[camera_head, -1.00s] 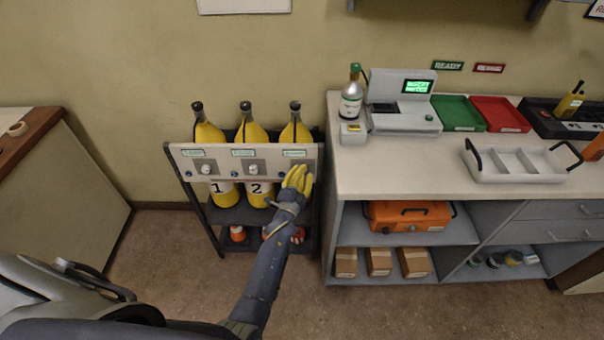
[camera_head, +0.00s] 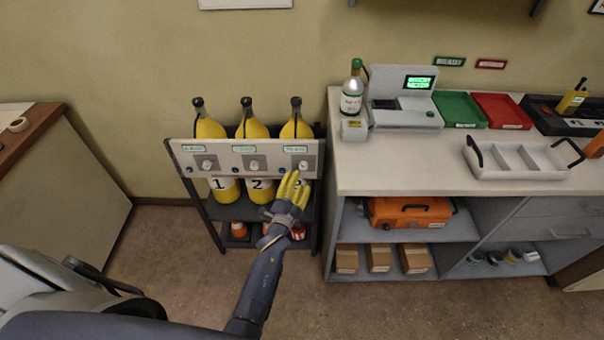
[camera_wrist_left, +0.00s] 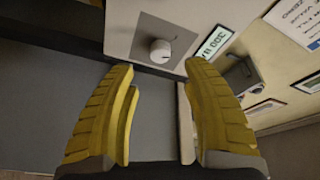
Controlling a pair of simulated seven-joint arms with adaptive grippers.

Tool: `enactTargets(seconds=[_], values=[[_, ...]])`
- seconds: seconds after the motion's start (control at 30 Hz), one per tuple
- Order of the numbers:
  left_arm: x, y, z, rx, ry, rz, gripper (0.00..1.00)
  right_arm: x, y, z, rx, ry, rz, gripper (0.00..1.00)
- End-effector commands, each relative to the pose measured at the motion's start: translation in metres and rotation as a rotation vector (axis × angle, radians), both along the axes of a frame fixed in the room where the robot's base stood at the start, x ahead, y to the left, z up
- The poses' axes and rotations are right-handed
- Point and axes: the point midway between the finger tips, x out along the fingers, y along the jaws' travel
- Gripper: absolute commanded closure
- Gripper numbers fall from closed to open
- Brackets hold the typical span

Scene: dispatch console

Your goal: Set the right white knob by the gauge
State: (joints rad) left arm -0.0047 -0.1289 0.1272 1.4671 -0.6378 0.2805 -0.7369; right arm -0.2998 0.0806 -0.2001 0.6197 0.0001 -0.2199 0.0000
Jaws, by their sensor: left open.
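A white panel (camera_head: 226,158) carries three white knobs on grey plates, each under a small label, on the front of a dark cylinder rack. The right white knob (camera_head: 303,165) is in plain sight below its label (camera_head: 296,149). My left gripper (camera_head: 292,179), with yellow fingers, is just below this knob and apart from it. In the left wrist view a white knob (camera_wrist_left: 160,51) on a grey plate lies just beyond my open, empty fingers (camera_wrist_left: 158,72). A label (camera_wrist_left: 215,42) reading "300 BAR" is beside it. The gauge cannot be made out clearly. My right gripper is not in view.
Yellow cylinders (camera_head: 209,128) stand behind the panel, and orange cones (camera_head: 238,229) are on the rack's lower shelf. A white counter (camera_head: 400,165) with trays and a bottle (camera_head: 352,98) stands close on the right. Open floor lies in front.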

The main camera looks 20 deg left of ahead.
Motion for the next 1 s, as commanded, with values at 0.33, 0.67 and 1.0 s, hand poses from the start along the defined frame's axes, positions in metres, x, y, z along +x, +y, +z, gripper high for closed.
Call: enactTargets(seconds=[0.33, 0.67, 1.0], values=[[-0.048, -0.002, -0.005, -0.002, -0.001, -0.002, 0.51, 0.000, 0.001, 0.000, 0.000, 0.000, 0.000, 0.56], [-0.060, -0.002, -0.005, -0.001, -0.001, -0.002, 0.51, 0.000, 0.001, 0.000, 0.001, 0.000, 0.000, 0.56], [-0.058, -0.006, -0.008, 0.030, 0.015, -0.006, 0.51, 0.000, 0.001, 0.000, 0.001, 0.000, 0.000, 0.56]])
